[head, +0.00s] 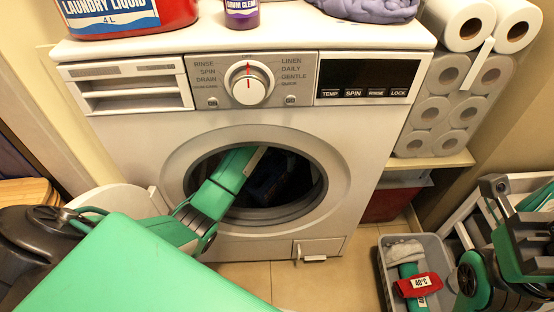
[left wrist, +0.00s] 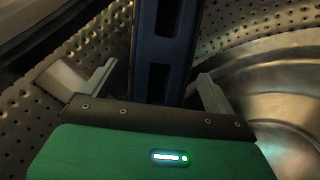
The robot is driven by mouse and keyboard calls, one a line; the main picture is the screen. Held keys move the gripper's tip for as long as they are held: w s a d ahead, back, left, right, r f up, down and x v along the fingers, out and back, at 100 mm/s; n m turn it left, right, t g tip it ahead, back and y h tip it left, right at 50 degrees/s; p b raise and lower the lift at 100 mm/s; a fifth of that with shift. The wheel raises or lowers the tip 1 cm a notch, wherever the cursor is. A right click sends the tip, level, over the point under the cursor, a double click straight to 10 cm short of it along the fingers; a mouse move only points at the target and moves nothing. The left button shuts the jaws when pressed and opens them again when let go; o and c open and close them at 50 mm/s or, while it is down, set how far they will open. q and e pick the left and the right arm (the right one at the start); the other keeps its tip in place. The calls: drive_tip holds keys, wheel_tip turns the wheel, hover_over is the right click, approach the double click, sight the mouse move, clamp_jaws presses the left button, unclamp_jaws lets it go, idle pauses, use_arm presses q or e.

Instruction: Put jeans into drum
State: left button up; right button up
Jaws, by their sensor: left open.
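My left gripper (left wrist: 155,76) is inside the washer drum (left wrist: 285,60), its two fingers apart. In the head view my left arm reaches through the round door opening (head: 310,215). A dark blue shape (head: 268,182) shows dimly inside the drum; I cannot tell whether it is the jeans. In the left wrist view a dark upright piece with rectangular gaps (left wrist: 165,48) stands beyond and between the fingers; I cannot tell what it is or whether they touch it. My right gripper (head: 500,195) is at the right edge, away from the washer; its jaw state is unclear.
The white washer (head: 345,125) has a red detergent container (head: 130,15), a purple bottle (head: 241,12) and a folded lilac cloth (head: 365,8) on top. Paper rolls (head: 430,112) stand right. A grey bin (head: 385,285) holds a red-tagged item. Floor before the washer is clear.

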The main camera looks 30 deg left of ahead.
use_arm(q)
drive_tip(key=shift+r+p, duration=0.85)
drive_tip(key=shift+r, duration=1.2)
